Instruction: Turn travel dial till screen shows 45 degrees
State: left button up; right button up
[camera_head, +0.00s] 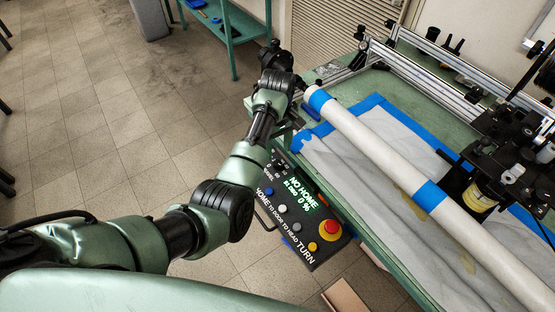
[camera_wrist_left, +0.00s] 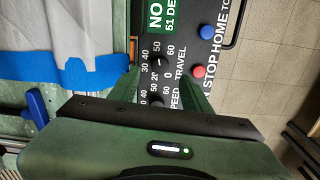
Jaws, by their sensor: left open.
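The black control panel (camera_head: 294,215) is fixed at the table's near side. Its green-lettered screen (camera_head: 303,196) reads NO HOME, with 0 % below; in the left wrist view the cut-off screen (camera_wrist_left: 157,20) shows 51 DE. The black travel dial (camera_wrist_left: 158,64) sits beside the word TRAVEL, in a scale with numbers up to 60. My left gripper (camera_wrist_left: 160,72) is open, its green fingers on either side of the travel dial. I cannot tell whether they touch it. In the head view my forearm hides part of the panel near the dials.
A second dial (camera_wrist_left: 155,101), labelled SPEED, lies close to the travel dial, partly hidden by my gripper. A red stop button (camera_head: 330,229) and several small buttons sit on the panel. A white roll (camera_head: 390,155) and grey sheet lie on the green table.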

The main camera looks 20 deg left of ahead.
aim_at(277, 163)
pick_arm(q)
notch_tip(277, 163, down, 6)
jog(key=shift+f, duration=0.2)
grip_shut()
